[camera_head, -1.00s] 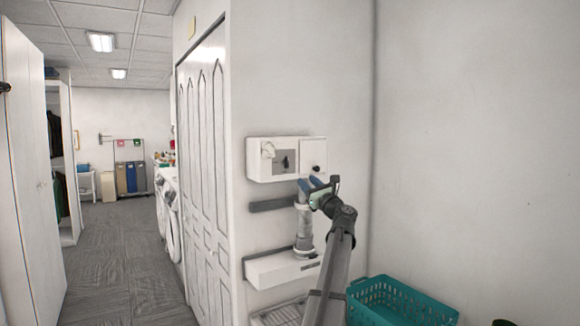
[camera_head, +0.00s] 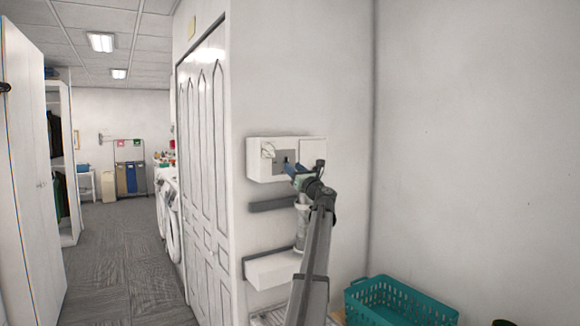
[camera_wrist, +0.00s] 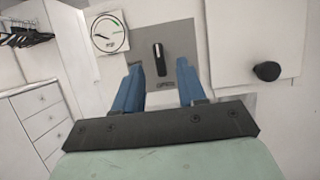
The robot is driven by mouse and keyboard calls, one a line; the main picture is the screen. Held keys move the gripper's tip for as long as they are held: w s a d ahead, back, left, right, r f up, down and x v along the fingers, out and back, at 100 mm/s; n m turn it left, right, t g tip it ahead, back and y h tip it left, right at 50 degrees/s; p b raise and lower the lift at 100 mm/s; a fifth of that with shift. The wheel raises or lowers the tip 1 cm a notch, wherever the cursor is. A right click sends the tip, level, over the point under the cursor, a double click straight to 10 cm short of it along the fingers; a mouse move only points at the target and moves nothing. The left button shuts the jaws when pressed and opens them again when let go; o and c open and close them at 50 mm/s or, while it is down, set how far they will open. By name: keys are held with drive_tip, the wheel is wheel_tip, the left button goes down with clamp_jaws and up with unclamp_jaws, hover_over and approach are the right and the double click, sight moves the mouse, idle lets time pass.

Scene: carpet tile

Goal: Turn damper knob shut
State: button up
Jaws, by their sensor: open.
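The damper knob (camera_wrist: 160,58) is a dark, narrow handle with a light mark near its top. It stands nearly upright on a grey plate (camera_wrist: 183,35) of the white wall box (camera_head: 258,172). My gripper (camera_wrist: 160,70) is open, with one blue finger on each side below the knob in the wrist view. The fingers look apart from the knob. In the head view my gripper (camera_head: 290,167) is in front of the box and largely hides the knob.
A round dial (camera_wrist: 110,33) sits left of the knob. A white door panel (camera_wrist: 255,40) with a round black pull (camera_wrist: 266,71) is on the right. Below the box are a grey rail (camera_head: 270,204) and a white ledge (camera_head: 270,268). A teal basket (camera_head: 400,302) stands lower right.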

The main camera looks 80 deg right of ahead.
sight(288, 162)
drive_tip(key=shift+x, duration=1.75)
clamp_jaws()
